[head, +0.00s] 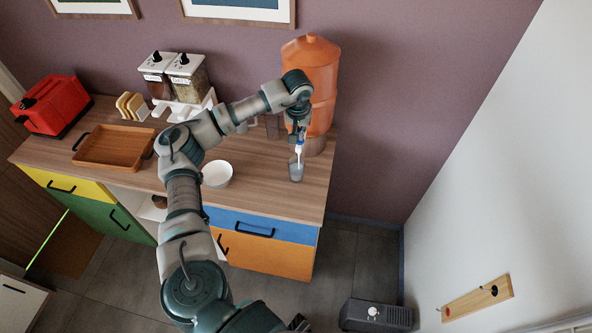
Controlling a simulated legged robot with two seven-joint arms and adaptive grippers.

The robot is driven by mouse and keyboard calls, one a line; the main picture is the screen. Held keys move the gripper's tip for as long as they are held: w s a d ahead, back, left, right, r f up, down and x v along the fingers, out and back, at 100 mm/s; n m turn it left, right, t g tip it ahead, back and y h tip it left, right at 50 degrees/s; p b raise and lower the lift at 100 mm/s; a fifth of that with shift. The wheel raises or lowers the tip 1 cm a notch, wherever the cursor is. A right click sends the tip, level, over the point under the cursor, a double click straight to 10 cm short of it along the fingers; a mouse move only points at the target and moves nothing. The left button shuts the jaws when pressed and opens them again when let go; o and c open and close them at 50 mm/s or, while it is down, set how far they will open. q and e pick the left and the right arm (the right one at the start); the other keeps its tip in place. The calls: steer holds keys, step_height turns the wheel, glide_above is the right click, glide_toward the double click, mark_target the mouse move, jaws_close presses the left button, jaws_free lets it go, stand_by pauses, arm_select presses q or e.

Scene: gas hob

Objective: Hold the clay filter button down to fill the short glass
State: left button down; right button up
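The orange clay filter (318,92) stands at the right end of the wooden counter, against the wall. My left gripper (298,134) is at the filter's front, pointing down, and hides the button area. It is too small to tell whether its fingers are open or shut, or whether they touch the button. A thin blue and white piece or stream (299,149) shows just below it; I cannot tell which. The short glass (296,173) stands upright on the counter below that. Its fill level is unclear. My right gripper cannot be made out.
A white bowl (217,174) sits left of the glass, close to my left arm. Farther left are a wooden tray (113,147), two dispensers (186,78), bread slices (132,106) and a red appliance (54,105). The counter's right edge is near the glass.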

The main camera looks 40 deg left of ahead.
arm_select(q)
steer(key=shift+r+p, duration=0.3)
steer(key=shift+r, duration=0.45)
arm_select(e)
steer(key=shift+w+r, duration=0.1)
steer(key=shift+r, duration=0.6)
arm_select(q)
step_height(320, 180, up, 5)
steer(key=p, duration=0.4)
steer(key=shift+r, duration=0.1)
arm_select(e)
steer(key=r, duration=0.4)
steer(key=shift+w+r, duration=0.2)
steer(key=shift+w, duration=0.05)
